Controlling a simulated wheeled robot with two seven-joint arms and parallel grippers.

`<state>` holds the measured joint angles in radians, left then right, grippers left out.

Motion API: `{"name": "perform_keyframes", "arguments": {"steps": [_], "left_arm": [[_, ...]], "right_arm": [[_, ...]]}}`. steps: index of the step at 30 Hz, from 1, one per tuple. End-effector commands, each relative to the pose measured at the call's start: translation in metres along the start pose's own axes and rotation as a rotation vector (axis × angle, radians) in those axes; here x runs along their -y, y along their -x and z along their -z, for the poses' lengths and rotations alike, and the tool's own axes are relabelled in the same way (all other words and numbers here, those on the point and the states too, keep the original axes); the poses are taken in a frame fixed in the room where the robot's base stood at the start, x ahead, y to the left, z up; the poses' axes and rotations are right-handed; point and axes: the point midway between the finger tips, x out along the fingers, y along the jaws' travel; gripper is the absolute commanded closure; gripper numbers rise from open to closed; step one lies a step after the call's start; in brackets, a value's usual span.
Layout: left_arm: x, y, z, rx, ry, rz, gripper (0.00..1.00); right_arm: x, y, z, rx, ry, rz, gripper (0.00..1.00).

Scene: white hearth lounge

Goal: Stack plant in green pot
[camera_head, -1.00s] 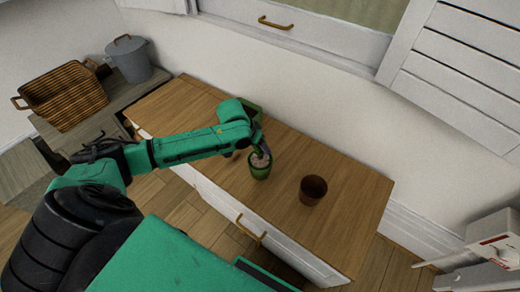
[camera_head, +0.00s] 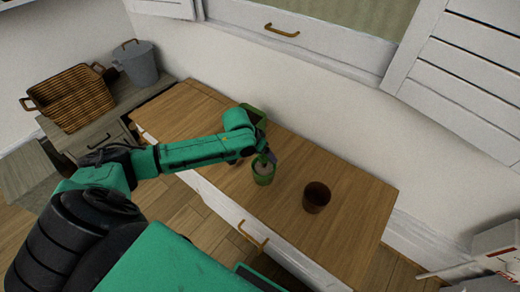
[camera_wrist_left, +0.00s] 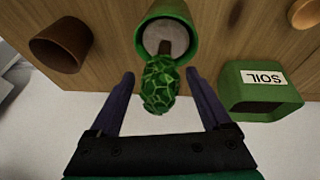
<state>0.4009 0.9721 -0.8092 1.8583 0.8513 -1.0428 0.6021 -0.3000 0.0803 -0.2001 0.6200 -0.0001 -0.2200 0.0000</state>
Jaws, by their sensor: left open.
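The green pot (camera_head: 263,178) stands upright on the wooden top of a cabinet, with a pale, round fill inside. It also shows in the left wrist view (camera_wrist_left: 184,19). The plant (camera_wrist_left: 160,85) has a green leafy crown on a brown stem. Its stem runs into the pot's mouth; how firmly it sits cannot be told. In the head view my arm mostly hides the plant. My left gripper (camera_head: 268,156) is at the pot; in the wrist view its open fingers (camera_wrist_left: 160,76) stand on both sides of the crown, with gaps. My right gripper is out of view.
A brown pot (camera_head: 316,198) stands right of the green pot. A green box labelled SOIL (camera_wrist_left: 257,97) is on the other side, partly behind my arm in the head view. A wicker basket (camera_head: 75,98) and grey bucket (camera_head: 135,63) stand far left. The wooden top's right end is clear.

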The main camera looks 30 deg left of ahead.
Motion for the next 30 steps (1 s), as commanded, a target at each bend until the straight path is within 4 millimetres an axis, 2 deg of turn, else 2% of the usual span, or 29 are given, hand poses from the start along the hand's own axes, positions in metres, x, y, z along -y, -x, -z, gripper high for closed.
{"name": "perform_keyframes", "arguments": {"steps": [5,12,15,19,30], "left_arm": [[0.000,0.037,0.002,-0.001,-0.003,0.003,0.18],[0.000,0.098,0.001,0.000,-0.004,0.003,0.18],[0.001,0.114,0.001,0.000,-0.001,0.002,0.18],[0.000,0.121,0.000,0.000,0.000,0.001,0.18],[0.000,0.121,0.001,-0.001,0.000,0.000,0.18]], "right_arm": [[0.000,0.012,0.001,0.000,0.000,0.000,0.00],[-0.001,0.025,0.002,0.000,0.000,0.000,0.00],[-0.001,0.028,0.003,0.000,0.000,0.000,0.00],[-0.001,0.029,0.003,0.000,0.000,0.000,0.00],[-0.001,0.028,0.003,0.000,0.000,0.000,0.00]]}}
